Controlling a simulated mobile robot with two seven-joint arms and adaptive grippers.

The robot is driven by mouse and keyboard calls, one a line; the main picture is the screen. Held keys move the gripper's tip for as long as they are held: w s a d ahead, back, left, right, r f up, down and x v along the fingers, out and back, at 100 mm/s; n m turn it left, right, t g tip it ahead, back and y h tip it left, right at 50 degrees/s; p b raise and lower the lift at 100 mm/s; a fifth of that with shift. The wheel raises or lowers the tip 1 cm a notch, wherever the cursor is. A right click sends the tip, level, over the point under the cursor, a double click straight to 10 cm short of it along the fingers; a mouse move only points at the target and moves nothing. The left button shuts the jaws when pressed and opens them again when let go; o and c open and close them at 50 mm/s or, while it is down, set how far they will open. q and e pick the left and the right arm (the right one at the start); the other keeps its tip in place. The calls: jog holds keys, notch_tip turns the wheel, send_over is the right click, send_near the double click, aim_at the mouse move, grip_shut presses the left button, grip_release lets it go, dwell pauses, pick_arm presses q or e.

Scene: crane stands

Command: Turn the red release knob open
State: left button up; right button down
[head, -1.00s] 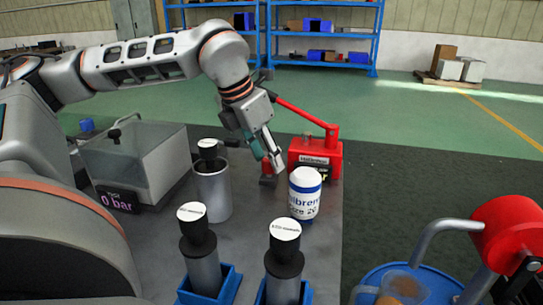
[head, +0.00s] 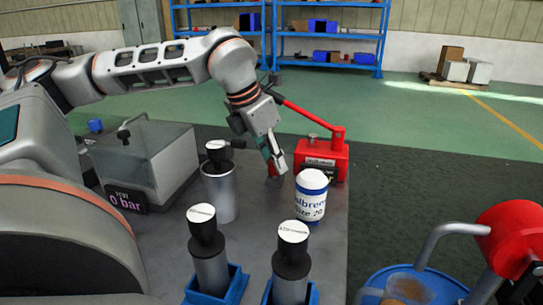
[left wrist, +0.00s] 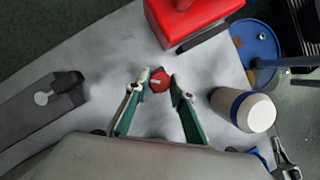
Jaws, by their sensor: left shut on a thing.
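The red release knob (left wrist: 159,80) shows in the left wrist view between the fingertips of my left gripper (left wrist: 155,84). The gripper is shut on it. A pale mark shows on the knob's face; I cannot tell how far it is turned. In the head view my left gripper (head: 276,160) points down beside the red hand pump (head: 322,160), at its left front. The knob is mostly hidden behind the fingers there. The red pump also shows in the left wrist view (left wrist: 188,20).
A white bottle with a blue band (head: 311,196) stands close to the right of the gripper. A grey cylinder (head: 219,192) stands to the left. A clear box (head: 150,160) with a "0 bar" display is farther left. Blue holders (head: 232,287) with black-topped cylinders are in front.

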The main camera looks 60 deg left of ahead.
pick_arm(q)
jog(key=shift+a+r+m+h+p, duration=0.15)
jog(key=shift+m+h+p, duration=0.25)
jog(key=shift+m+p, duration=0.45)
jog(key=m+h, duration=0.1)
jog(key=m, duration=0.1)
jog(key=shift+m, duration=0.35)
jog(key=shift+f+m+g, duration=0.2)
jog(key=shift+m+g, duration=0.1)
pick_arm(e)
jog(key=shift+s+d+f+n+g, duration=0.35)
jog(key=shift+s+d+f, duration=0.4)
jog(key=shift+d+f, duration=0.25)
jog(key=shift+a, duration=0.1)
jog(key=shift+w, duration=0.15)
pick_arm(q)
jog(key=o, duration=1.1)
jog(key=shift+o, duration=0.2)
pick_arm(e)
jog(key=shift+w+a, duration=0.1)
pick_arm(q)
jog(key=v, duration=1.2)
